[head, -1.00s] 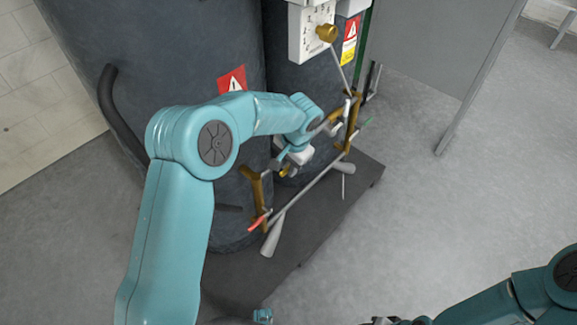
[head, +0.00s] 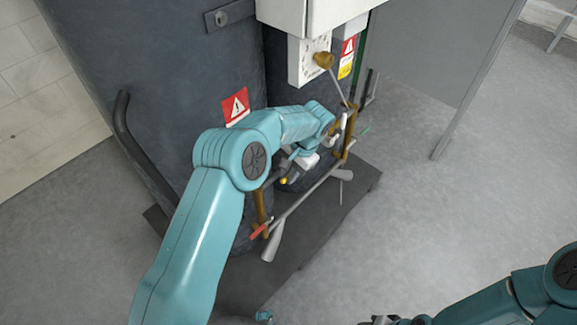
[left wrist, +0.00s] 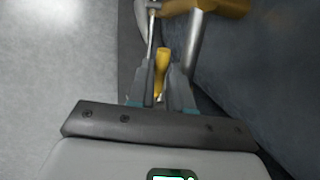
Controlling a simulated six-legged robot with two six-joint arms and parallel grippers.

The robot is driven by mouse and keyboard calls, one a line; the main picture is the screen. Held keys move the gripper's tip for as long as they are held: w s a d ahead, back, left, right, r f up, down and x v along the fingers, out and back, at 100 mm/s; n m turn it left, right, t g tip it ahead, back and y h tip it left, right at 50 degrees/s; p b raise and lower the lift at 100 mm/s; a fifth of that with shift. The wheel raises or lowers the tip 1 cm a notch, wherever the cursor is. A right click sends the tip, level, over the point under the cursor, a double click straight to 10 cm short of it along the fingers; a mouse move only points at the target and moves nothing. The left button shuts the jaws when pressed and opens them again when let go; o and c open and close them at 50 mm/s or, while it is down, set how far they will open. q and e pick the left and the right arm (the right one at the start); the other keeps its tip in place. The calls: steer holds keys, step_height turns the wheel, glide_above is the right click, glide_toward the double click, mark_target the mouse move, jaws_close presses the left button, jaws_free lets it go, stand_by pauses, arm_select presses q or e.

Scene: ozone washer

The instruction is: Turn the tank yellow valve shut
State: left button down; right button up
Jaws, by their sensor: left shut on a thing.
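The tank yellow valve shows in the left wrist view as a yellow handle (left wrist: 162,62) between my left gripper's fingers (left wrist: 160,88). In the head view a small bit of the yellow valve (head: 283,181) shows beside my left gripper (head: 288,174), low in front of the dark tanks. My left gripper is shut on the yellow handle; the fingertips are partly hidden in the head view. My right gripper (head: 380,320) is only partly in view at the bottom edge, away from the valve, and its jaws cannot be made out.
Brass and grey pipes (head: 310,195) run close around my left gripper, with a red-handled valve (head: 259,231) and a green-handled one (head: 362,131). Large dark tanks (head: 160,80) stand behind on a dark base (head: 290,255). A white box (head: 310,60) hangs above. Floor at right is clear.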

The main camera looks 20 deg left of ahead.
arm_select(q)
steer(key=shift+w+d+r+g+y+p, duration=0.1)
steer(key=shift+w+r+g+y+p, duration=0.3)
steer(key=shift+g, duration=0.3)
arm_select(e)
steer(key=shift+r, duration=0.85)
arm_select(q)
steer(key=shift+s, duration=0.1)
steer(key=c, duration=1.3)
jaws_free()
